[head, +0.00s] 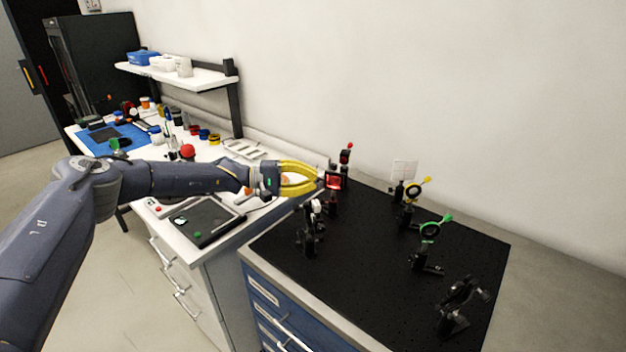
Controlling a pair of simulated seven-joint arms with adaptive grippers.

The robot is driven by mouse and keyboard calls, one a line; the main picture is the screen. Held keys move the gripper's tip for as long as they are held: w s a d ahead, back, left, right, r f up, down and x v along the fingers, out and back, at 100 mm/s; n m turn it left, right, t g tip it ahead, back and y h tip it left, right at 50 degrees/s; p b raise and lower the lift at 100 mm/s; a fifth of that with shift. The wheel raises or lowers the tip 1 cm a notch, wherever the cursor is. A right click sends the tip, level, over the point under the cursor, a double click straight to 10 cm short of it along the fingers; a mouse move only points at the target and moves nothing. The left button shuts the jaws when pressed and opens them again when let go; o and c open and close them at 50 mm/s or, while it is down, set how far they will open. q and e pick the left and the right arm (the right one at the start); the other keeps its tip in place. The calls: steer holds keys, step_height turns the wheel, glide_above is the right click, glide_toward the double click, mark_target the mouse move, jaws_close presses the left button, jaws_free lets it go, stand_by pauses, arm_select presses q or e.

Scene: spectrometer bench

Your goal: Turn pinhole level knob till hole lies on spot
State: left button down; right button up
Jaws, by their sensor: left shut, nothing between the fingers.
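My left gripper (316,177) has yellow fingers and is shut with nothing held. Its tips are just left of a mount with a red square frame (336,182) on the black optical board; I cannot tell if they touch. A small red knob (350,146) stands above that mount. Which one carries the pinhole, and where the spot lies, is too small to tell. My right gripper is out of view.
The black board (365,285) has bare room in its middle and front. A white card (404,169) stands at its back. To the left, a white bench (222,153) holds jars, a blue mat (113,137) and a dark flat device (199,221). A shelf (205,78) hangs behind.

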arm_select(q)
steer(key=shift+f, duration=0.1)
stand_by(0.3)
steer(key=shift+d+f+m+h, duration=0.1)
steer(key=shift+m+h, duration=0.55)
steer(key=shift+m, duration=1.05)
steer(key=shift+m+h, duration=0.65)
steer(key=shift+m, duration=1.05)
steer(key=c, duration=1.4)
jaws_free()
steer(key=shift+o, duration=0.2)
steer(key=shift+a, duration=0.2)
steer(key=v, duration=1.1)
steer(key=shift+a, duration=0.3)
